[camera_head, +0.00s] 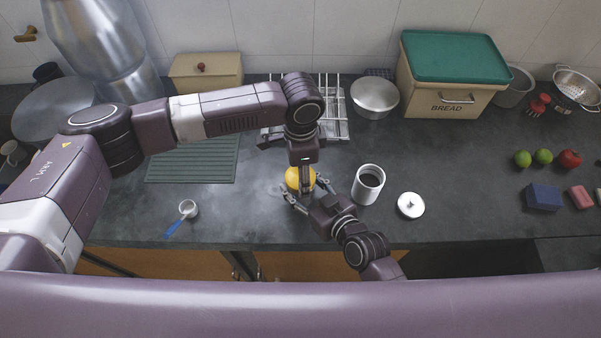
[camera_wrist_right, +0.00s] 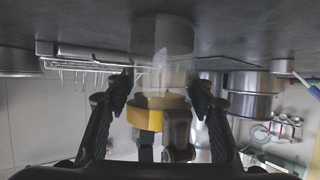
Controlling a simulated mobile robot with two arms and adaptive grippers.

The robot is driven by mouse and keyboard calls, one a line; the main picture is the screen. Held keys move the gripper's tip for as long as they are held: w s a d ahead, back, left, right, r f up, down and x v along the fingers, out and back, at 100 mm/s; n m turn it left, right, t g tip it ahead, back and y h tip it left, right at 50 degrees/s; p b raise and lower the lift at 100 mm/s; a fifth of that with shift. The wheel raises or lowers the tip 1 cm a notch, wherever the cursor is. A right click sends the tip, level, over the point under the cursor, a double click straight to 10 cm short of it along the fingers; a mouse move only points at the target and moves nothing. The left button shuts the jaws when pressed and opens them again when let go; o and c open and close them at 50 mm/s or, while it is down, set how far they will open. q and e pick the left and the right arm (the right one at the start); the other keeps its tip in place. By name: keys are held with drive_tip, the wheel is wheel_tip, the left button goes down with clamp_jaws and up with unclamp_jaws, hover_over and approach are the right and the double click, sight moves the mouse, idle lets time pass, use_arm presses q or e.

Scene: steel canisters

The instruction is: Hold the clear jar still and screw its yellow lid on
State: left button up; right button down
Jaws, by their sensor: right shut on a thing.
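The clear jar (camera_wrist_right: 163,58) stands on the dark counter with something brownish inside; the right wrist view shows it upside down. The yellow lid (camera_head: 293,179) is at the jar's mouth and also shows in that view (camera_wrist_right: 150,118); whether its thread is engaged cannot be told. My right gripper (camera_head: 304,187) comes from the front right and is shut on the jar, one finger on each side. My left gripper (camera_head: 303,172) points down from above at the lid. One of its fingers covers part of the lid, and its grip is unclear. The jar is mostly hidden in the head view.
A small cup (camera_head: 188,208) and blue-handled tool (camera_head: 176,226) lie left. A wire rack (camera_head: 333,122) and bread box (camera_head: 450,95) are behind.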

use_arm(q)
drive_tip(key=o, duration=1.3)
drive_tip(key=shift+r, duration=0.1)
drive_tip(key=shift+r, duration=2.2)
drive_tip(key=shift+o, duration=0.4)
drive_tip(key=shift+w, duration=0.1)
